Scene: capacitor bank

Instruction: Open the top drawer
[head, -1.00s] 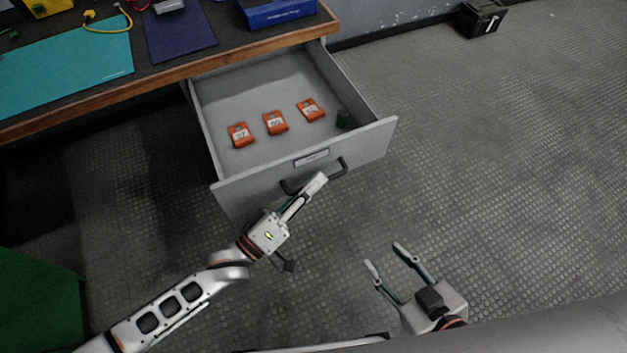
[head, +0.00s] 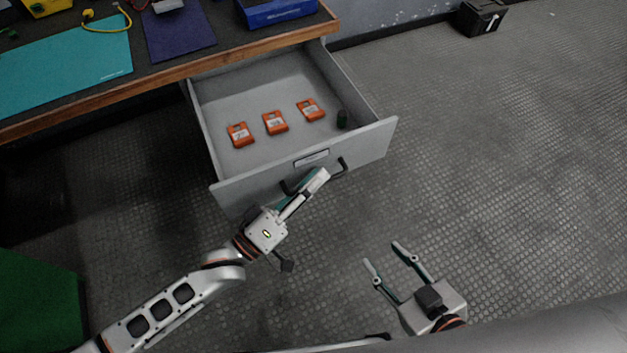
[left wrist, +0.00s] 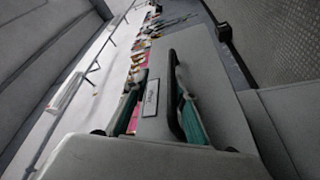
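The top drawer (head: 208,135) stands pulled far out from under the workbench, and its inside shows from above. Its grey front (head: 369,145) carries a label plate (head: 312,158) and a dark bar handle (head: 341,170). My left gripper (head: 318,180) is at the handle, its fingers overlapping the middle of the bar. In the left wrist view its two teal-padded fingers (left wrist: 155,105) stand apart, with the label plate (left wrist: 151,98) showing between them. I cannot tell whether they touch the bar. My right gripper (head: 384,262) is open and empty over the floor, away from the drawer.
Three orange items (head: 275,123) and a small dark green object (head: 342,119) lie in the drawer. The wooden-edged workbench (head: 110,93) holds mats and a blue box (head: 277,12). A black box (head: 480,17) stands by the wall. The floor right of the drawer is clear.

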